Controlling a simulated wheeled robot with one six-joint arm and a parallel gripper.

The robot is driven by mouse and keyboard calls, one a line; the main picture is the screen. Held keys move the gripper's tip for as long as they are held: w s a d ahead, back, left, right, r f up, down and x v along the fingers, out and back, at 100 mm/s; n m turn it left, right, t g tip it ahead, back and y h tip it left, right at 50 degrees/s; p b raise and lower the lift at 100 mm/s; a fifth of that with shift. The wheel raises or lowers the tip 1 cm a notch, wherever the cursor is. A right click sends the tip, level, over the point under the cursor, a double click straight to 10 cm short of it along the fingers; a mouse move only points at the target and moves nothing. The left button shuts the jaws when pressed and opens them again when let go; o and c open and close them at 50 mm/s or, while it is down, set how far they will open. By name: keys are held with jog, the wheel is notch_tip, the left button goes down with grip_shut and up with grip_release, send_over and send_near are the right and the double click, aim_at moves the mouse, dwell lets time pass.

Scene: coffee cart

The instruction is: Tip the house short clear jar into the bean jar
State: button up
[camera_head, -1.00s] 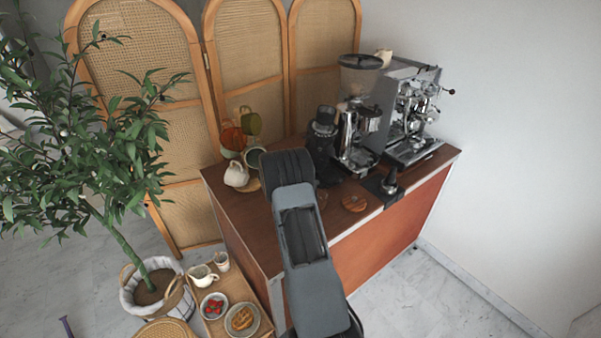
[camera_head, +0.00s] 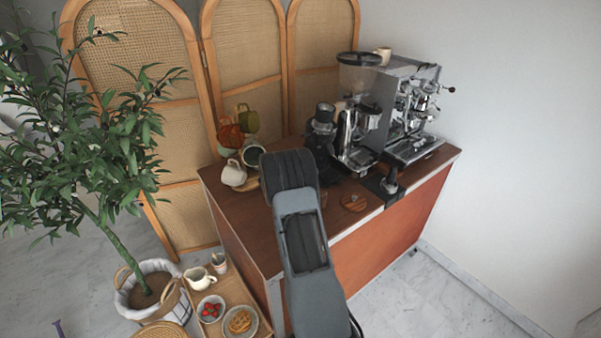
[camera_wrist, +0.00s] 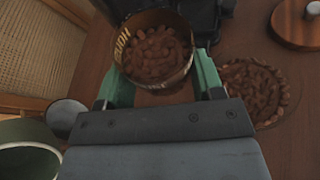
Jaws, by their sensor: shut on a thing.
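In the wrist view my gripper (camera_wrist: 160,88) is shut on the house short clear jar (camera_wrist: 123,46), with one green finger on each side. The jar is clear with lettering on its wall, and brown beans show through its open top. It looks close to upright. The bean jar (camera_wrist: 287,95) is a round clear vessel to the right of my gripper and lower, with beans inside. The held jar is apart from it, not over it. In the head view my arm hides the gripper and the held jar.
A round wooden lid (camera_head: 354,202) lies on the brown counter (camera_head: 240,212). The grinder (camera_head: 357,130) and espresso machine (camera_head: 410,115) stand behind it. A white mug (camera_head: 233,174) and other cups stand at the left. A plant (camera_head: 110,170) is farther left.

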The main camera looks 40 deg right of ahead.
jog(key=shift+s+f+m+t+h+b, duration=0.2)
jog(key=shift+m+b, duration=0.25)
jog(key=shift+b, duration=0.9)
jog(key=shift+s+m+t+h+b, duration=0.1)
jog(key=shift+s+m+t+b, duration=0.3)
jog(key=shift+b, duration=0.9)
